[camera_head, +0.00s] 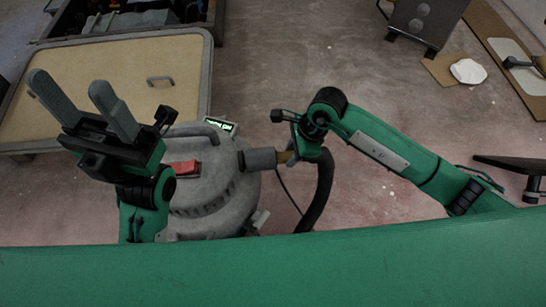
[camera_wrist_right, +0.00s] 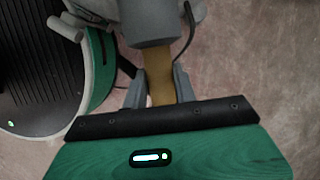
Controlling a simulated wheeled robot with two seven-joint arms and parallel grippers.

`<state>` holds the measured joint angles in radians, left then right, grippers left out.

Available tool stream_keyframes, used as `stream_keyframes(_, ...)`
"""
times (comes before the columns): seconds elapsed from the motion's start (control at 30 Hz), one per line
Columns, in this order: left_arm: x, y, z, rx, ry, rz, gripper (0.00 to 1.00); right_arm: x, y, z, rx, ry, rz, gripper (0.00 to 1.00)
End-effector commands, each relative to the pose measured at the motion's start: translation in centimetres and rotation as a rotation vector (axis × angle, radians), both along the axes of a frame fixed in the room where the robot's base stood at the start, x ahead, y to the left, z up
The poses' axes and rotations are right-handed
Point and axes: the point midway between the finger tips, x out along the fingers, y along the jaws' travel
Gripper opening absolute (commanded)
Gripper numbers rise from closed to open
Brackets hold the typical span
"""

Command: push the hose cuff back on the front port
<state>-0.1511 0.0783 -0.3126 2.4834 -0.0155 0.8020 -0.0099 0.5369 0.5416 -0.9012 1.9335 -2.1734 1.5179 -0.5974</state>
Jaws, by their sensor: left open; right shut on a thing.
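The grey hose cuff (camera_head: 261,159) lies level at the right side of the grey, round-bodied vacuum (camera_head: 212,205), its darker left end close to the body. I cannot tell whether it sits on the port, which is hidden. My right gripper (camera_head: 290,156) is shut on the cuff's tan neck; in the right wrist view the fingers (camera_wrist_right: 160,80) stand either side of the tan neck (camera_wrist_right: 160,88), with the grey cuff (camera_wrist_right: 150,22) beyond. The black hose (camera_head: 320,192) curves down beside this gripper. My left gripper (camera_head: 68,82) is open and empty, raised left of the vacuum.
A red switch (camera_head: 182,168) and a lit green display (camera_head: 220,125) are on the vacuum. A board with a white item (camera_head: 468,71) lies at right. The floor between is clear.

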Motion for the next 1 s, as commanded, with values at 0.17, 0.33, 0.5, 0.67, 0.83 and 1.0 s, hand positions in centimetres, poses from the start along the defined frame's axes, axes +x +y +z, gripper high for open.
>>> stream_keyframes(0.17, 0.0, 0.0, -0.1, 0.000, 0.001, 0.000, 0.55, 0.0, -0.4, 0.0, 0.000, -0.001, 0.000, 0.00)
stream_keyframes(0.33, 0.0, 0.0, -0.1, 0.000, 0.002, 0.000, 0.55, 0.1, -1.1, 0.0, -0.001, 0.000, 0.000, 0.00)
stream_keyframes(0.5, 0.0, 0.0, -0.2, 0.000, 0.002, 0.000, 0.55, 0.1, -1.8, 0.0, 0.000, -0.001, -0.001, 0.00)
stream_keyframes(0.67, 0.0, 0.0, -0.2, 0.000, 0.002, 0.000, 0.55, 0.1, -2.4, 0.0, -0.001, -0.001, -0.001, 0.00)
stream_keyframes(0.83, 0.0, 0.0, -0.3, 0.000, 0.002, -0.001, 0.55, 0.1, -3.1, 0.0, 0.000, 0.000, -0.001, 0.00)
stream_keyframes(1.0, 0.0, 0.0, -0.4, 0.001, 0.002, -0.001, 0.55, 0.1, -3.8, 0.0, -0.001, -0.001, 0.000, 0.00)
